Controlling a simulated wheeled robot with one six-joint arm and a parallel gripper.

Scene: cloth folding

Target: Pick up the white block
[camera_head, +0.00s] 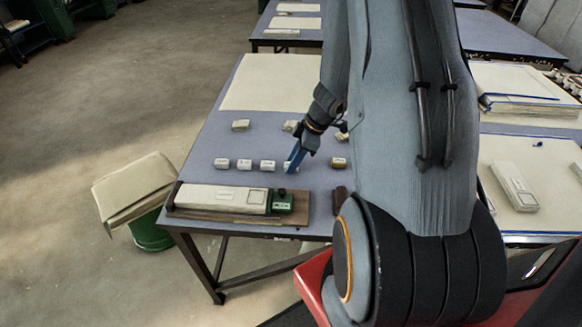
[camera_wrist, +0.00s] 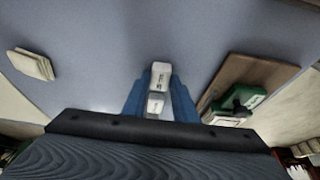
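Several small white blocks stand in a row on the blue-grey table (camera_head: 210,137) in the head view, among them a left one (camera_head: 222,163), a second (camera_head: 245,164) and a third (camera_head: 267,166). My gripper (camera_head: 293,162), with blue fingers, points down at the right end of this row and partly covers the white block (camera_head: 290,168) there. In the wrist view, white labelled shapes (camera_wrist: 161,72) lie between and just past the fingertips of my gripper (camera_wrist: 158,84). Little or no gap shows beside them, and I cannot tell whether the fingers press on them.
A brown board (camera_head: 300,217) with a long white box (camera_head: 222,198) and a green device (camera_head: 282,202) lies at the table's near edge. A yellowish block (camera_head: 339,163) is right of my gripper. Light blocks (camera_head: 241,125) lie farther back. The far left table surface holds a cream sheet (camera_head: 270,82).

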